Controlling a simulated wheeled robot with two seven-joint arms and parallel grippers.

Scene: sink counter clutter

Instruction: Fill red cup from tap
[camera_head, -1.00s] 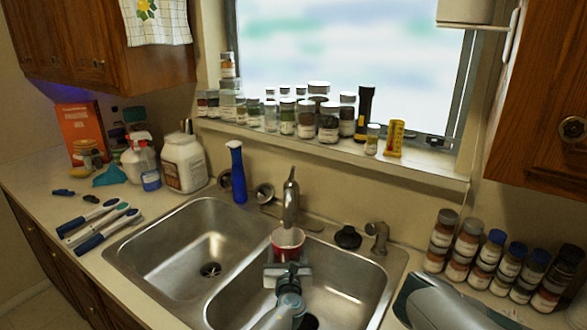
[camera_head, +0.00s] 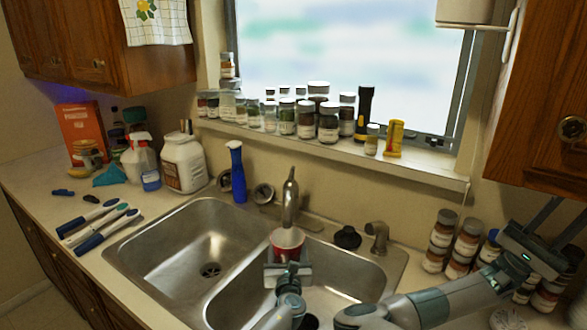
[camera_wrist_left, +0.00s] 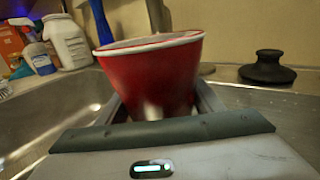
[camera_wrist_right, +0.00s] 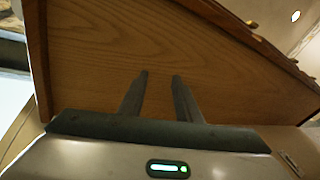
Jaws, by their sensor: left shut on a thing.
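The red cup (camera_head: 287,243) with a white rim stands upright below the metal tap (camera_head: 290,205), over the right sink basin. My left gripper (camera_head: 288,266) is shut on the cup, with its fingers on either side of it. The cup (camera_wrist_left: 150,75) also fills the middle of the left wrist view, with the tap partly hidden behind it. What the cup holds inside cannot be told. My right gripper (camera_head: 560,220) is raised at the right, in front of the spice jars and below the right cabinet. Its fingers (camera_wrist_right: 160,90) are apart and empty in the right wrist view.
Several spice jars (camera_head: 441,240) stand on the counter at right. A black stopper (camera_head: 347,238) and a metal sprayer (camera_head: 378,238) sit behind the basin. The left basin (camera_head: 190,250) is empty. The cabinet (camera_wrist_right: 230,60) overhangs my right gripper.

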